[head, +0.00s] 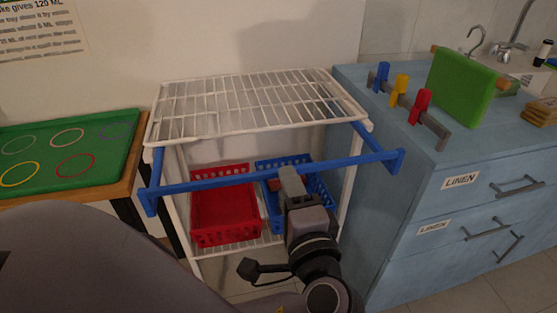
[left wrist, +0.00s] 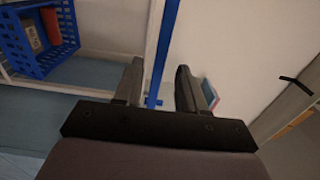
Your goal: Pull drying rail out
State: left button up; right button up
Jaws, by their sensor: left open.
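The blue drying rail (head: 235,177) is a long bar across the front of a white wire rack (head: 240,105). Blue side arms join it to the rack, and it stands out in front of the rack's top shelf. My left gripper (head: 289,172) reaches up from below to the rail, right of its middle, its tips overlapping the bar. In the left wrist view, the rail (left wrist: 165,35) runs between the two open fingers of the gripper (left wrist: 159,66), with a gap on each side. I cannot tell whether they touch it. My right gripper is not in view.
A red basket (head: 225,212) and a blue basket (head: 318,190) sit on the lower shelf. A blue cabinet (head: 400,225) with a green board (head: 460,88) and coloured pegs stands close on the right. A green tray (head: 70,155) lies on a table at left.

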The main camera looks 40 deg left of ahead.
pick_arm(q)
jog(key=x, duration=0.6)
jog(key=shift+w+a, duration=0.15)
jog(key=shift+a, duration=0.05)
grip_shut()
